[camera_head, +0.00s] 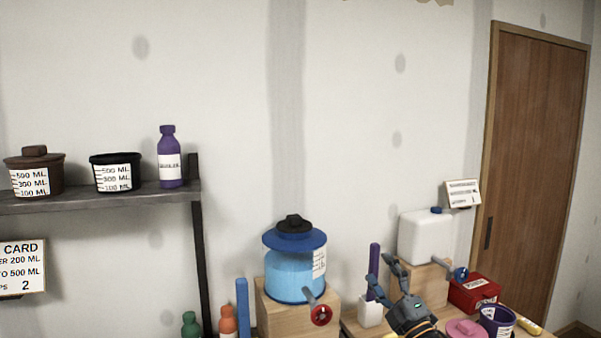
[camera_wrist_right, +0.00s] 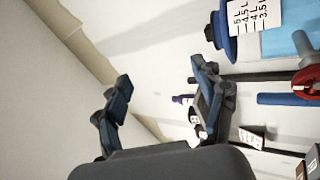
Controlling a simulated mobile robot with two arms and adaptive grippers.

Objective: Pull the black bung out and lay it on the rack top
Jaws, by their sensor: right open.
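The black bung (camera_head: 293,224) sits in the top of a blue cylindrical tank (camera_head: 294,273) with a wide blue lid and a white scale label. The rack top (camera_head: 120,200) is a dark shelf at the left, holding containers. My right gripper (camera_head: 382,271) is open and empty, to the right of the tank and lower than the bung. In the right wrist view its fingers (camera_wrist_right: 160,88) are spread, with the tank (camera_wrist_right: 285,42) partly visible at upper right. My left gripper is not in view.
A brown lidded pot (camera_head: 35,174), a black pot (camera_head: 117,174) and a purple bottle (camera_head: 168,158) stand on the rack. A white canister (camera_head: 423,237) stands on a wooden block right of my gripper. A red tap (camera_head: 320,315) projects from the tank's front.

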